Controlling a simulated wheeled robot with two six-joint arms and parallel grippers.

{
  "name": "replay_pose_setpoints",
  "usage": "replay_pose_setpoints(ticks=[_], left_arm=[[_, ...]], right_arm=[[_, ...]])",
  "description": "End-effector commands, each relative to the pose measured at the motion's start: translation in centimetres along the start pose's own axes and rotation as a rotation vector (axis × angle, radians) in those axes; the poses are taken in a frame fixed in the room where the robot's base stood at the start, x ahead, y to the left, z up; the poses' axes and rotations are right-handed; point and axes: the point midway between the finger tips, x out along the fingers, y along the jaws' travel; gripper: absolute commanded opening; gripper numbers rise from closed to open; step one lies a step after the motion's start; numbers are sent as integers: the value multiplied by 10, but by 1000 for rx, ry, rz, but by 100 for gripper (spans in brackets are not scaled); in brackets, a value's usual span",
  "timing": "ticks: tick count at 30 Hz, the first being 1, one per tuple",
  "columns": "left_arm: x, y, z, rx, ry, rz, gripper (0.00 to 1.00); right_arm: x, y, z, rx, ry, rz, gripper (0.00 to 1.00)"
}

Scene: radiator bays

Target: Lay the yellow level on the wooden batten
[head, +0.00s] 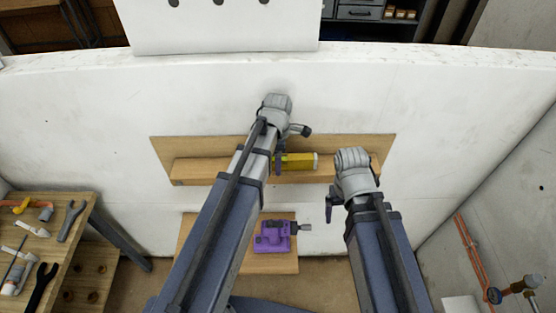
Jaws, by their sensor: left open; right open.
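The wooden batten (214,170) runs across a wider wooden backing board (352,142) on the white wall. The yellow level (298,161) lies lengthwise along the batten, right of its middle, and appears to rest on it. Its left part is hidden behind my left arm. My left gripper (288,146) is open and close to the level's visible left part; whether a finger touches it I cannot tell. My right gripper (331,205) is open and empty, in front of and below the batten's right part, apart from the level. My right wrist hides some of the batten.
A purple tool (272,236) sits on a lower wooden board (286,264) between my arms. A wooden bench with wrenches (71,221) and other tools stands at the left. Copper pipes (469,250) and a valve (513,289) are at the right wall.

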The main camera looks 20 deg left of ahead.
Motion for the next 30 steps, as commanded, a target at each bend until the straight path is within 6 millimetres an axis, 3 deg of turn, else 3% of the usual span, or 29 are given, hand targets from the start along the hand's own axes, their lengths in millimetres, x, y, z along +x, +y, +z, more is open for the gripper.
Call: replay_pose_setpoints(ticks=[18,30], left_arm=[[-72,0,0,0,0,0,72],[-74,0,0,0,0,0,72]], right_arm=[[-72,6,4,13,0,-3,87],[-74,7,4,14,-1,-3,87]])
